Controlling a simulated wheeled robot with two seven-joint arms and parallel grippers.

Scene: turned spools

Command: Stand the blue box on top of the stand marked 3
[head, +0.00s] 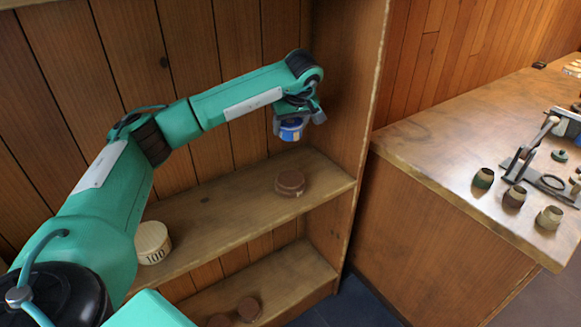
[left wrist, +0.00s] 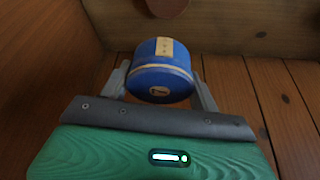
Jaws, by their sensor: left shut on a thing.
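The blue box (head: 291,130) is round, with a pale band and a pale label. It also shows in the left wrist view (left wrist: 160,84). My left gripper (head: 297,121) is shut on it, one finger on each side, and holds it in the air above the shelf. A reddish-brown round stand (head: 290,183) sits on the shelf, below the box in the head view. I can read no mark on this stand. My right gripper is not in view.
A cream round container marked 100 (head: 153,242) stands on the same shelf (head: 215,215), to the left. Two brown round pieces (head: 248,307) lie on the lower shelf. The shelf's side wall is close right of my left gripper. A workbench (head: 440,150) with small pots stands right.

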